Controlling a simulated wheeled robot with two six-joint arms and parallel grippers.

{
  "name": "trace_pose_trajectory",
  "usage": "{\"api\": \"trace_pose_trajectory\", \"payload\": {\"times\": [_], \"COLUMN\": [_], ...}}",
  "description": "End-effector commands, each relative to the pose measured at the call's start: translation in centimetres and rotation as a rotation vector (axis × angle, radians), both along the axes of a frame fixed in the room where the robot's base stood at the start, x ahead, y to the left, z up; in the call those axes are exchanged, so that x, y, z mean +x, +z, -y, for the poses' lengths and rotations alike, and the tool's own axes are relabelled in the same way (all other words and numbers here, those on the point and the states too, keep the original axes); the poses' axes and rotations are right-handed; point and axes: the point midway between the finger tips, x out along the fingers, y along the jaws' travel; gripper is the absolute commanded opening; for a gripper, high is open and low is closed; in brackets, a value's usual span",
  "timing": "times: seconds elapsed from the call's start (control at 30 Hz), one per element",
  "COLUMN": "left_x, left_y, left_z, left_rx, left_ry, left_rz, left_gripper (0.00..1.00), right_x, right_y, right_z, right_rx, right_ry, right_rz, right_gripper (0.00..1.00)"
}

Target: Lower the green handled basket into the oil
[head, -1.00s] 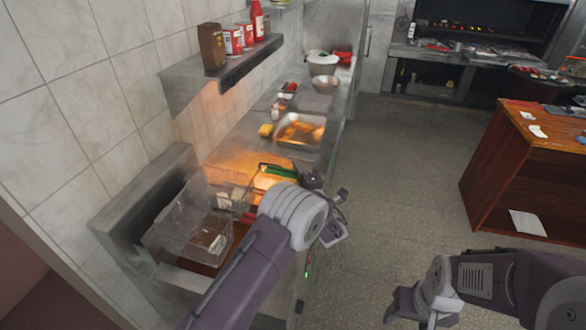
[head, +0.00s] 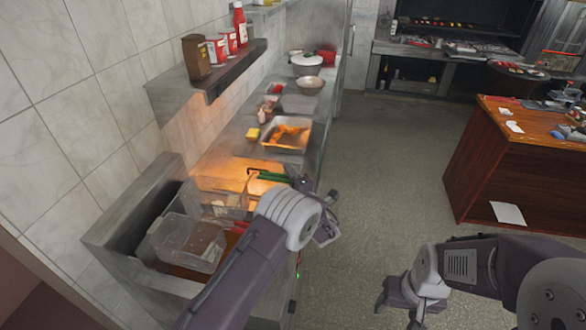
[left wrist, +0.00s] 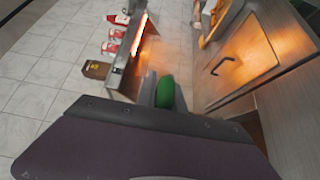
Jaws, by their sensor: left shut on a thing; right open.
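The green handle (head: 271,176) of one wire basket (head: 224,200) shows above the fryer, in the rear position. My left gripper (head: 298,181) is shut on this handle, and the handle also shows green in the left wrist view (left wrist: 165,92). The basket hangs over or in the rear part of the fryer; I cannot tell how deep it sits. The oil (head: 185,273) shows as a dark brown strip near the front basket. My right gripper (head: 397,305) is open and empty over the floor at the right.
A second wire basket (head: 187,241) with a red handle (head: 240,227) is in front. A steel tray of fried food (head: 287,133) lies further back on the counter.

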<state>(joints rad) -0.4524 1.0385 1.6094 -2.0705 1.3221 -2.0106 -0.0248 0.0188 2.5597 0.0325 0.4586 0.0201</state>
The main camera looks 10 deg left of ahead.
Motion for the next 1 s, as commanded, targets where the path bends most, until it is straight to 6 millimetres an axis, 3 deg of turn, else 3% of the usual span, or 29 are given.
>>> {"api": "trace_pose_trajectory", "payload": {"times": [0.23,1.0], "left_x": [0.0,0.0], "left_y": [-1.7,-14.0], "left_z": [0.0,0.0], "left_rx": [0.002,0.002], "left_ry": [0.0,0.0], "left_rz": [0.001,0.001], "left_gripper": [0.0,0.0], "right_x": [0.0,0.0], "right_y": [-1.5,-11.0], "right_z": [0.0,0.0], "right_rx": [0.0,0.0], "right_ry": [0.0,0.0], "right_rz": [-0.001,-0.001], "right_gripper": [0.63,0.63]}}
